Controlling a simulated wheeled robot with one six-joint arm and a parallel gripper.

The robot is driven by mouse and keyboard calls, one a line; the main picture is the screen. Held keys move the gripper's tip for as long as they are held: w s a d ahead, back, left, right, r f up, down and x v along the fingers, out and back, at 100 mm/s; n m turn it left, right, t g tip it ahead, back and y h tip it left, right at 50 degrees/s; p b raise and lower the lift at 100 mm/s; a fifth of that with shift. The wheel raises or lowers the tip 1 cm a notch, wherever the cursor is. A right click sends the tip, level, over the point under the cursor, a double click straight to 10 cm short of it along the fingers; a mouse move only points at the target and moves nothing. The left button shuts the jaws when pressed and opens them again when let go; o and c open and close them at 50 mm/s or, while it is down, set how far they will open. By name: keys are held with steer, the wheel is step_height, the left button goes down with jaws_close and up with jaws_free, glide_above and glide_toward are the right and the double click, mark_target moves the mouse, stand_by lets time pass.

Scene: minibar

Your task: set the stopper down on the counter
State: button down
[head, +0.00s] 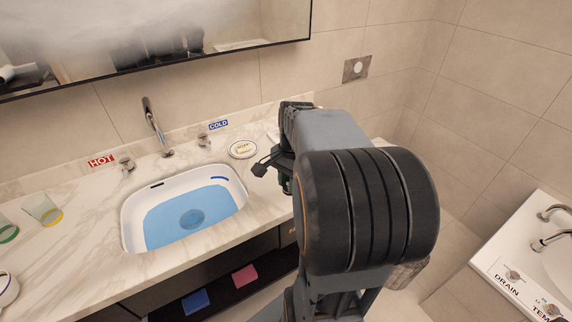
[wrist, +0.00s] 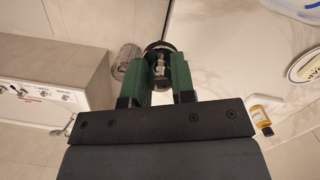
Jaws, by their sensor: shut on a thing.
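My gripper (wrist: 159,70) has its two green fingers closed on a dark round thing with a shiny centre, which I take to be the stopper (wrist: 160,47). The fingers partly hide it. In the wrist view it shows near the edge of the pale counter (wrist: 215,45), which lies to its right; its height above the counter cannot be told. In the head view the marble counter (head: 75,210) runs around the sink. My arm hides most of my gripper there; a bit of green finger (head: 287,185) shows, and the stopper cannot be made out.
The white sink (head: 130,238) holds blue water over a dark round drain (head: 192,218). A round soap dish (head: 243,149) lies right of the faucet (head: 157,128). Glasses (head: 43,210) stand at left. A yellow bottle (wrist: 261,116) and a clear glass (wrist: 127,58) show in the wrist view.

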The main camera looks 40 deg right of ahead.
steer(key=w+d+f, duration=0.1)
steer(key=w+f, duration=0.1)
steer(key=w, duration=0.1)
steer(key=w+d+f, duration=0.2)
steer(key=w+f, duration=0.1)
steer(key=w+d+f, duration=0.2)
steer(key=w+f, duration=0.1)
steer(key=shift+w+d+f+p, duration=0.1)
steer(key=shift+w+d+p, duration=0.1)
steer(key=shift+p, duration=0.2)
steer(key=shift+w+f, duration=0.2)
steer(key=shift+f, duration=1.6)
steer(key=shift+f, duration=0.15)
steer(key=c, duration=1)
jaws_free()
steer(key=shift+o, duration=0.2)
